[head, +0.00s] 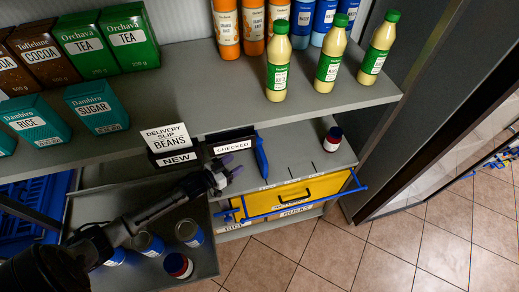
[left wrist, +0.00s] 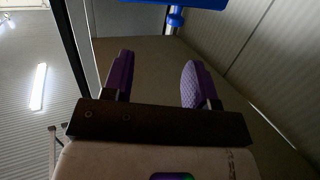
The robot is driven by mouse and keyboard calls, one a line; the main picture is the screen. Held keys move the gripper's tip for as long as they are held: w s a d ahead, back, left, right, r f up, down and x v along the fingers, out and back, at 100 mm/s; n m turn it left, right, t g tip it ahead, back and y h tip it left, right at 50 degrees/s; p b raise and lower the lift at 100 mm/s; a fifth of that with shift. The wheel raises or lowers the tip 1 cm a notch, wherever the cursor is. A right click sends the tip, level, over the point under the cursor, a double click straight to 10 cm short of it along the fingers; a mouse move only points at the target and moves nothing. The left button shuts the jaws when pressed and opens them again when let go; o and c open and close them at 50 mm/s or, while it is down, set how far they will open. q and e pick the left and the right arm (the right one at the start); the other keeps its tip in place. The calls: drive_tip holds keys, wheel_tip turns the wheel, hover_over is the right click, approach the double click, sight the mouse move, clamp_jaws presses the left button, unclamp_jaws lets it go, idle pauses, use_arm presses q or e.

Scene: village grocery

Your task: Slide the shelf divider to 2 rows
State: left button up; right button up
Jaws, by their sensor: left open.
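The blue shelf divider (head: 261,155) stands on the lower grey shelf (head: 295,150), next to the "CHECKED" sign. Several short dark marks with small labels line the shelf's front, to the right of the divider. My left gripper (head: 232,165), with purple fingertips, is left of the divider and appears apart from it. In the left wrist view its two purple fingers (left wrist: 158,80) are spread with nothing between them. A blue part (left wrist: 185,4) shows beyond them at the top edge; I cannot tell whether it is the divider. My right gripper is out of view.
A "CHECKED" sign (head: 231,142) and a "BEANS" slip holder (head: 171,147) sit at the upper shelf's edge, close to my gripper. A dark jar (head: 333,139) stands at the lower shelf's right end. A yellow bin (head: 310,191) is below. Cans (head: 188,232) stand lower left.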

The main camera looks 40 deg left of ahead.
sight(259, 140)
use_arm(q)
drive_tip(key=shift+t+h, duration=0.4)
drive_tip(key=shift+t, duration=0.3)
drive_tip(key=a+x, duration=0.1)
drive_tip(key=x, duration=0.3)
drive_tip(key=a+b+x, duration=0.1)
drive_tip(key=x, duration=0.4)
drive_tip(key=a+b+x, duration=0.1)
drive_tip(key=x, duration=0.4)
drive_tip(key=shift+w+f, duration=0.25)
drive_tip(key=shift+w, duration=0.3)
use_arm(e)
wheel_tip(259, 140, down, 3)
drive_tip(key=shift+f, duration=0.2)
use_arm(q)
drive_tip(key=shift+c, duration=0.3)
drive_tip(key=shift+c, duration=1.4)
clamp_jaws()
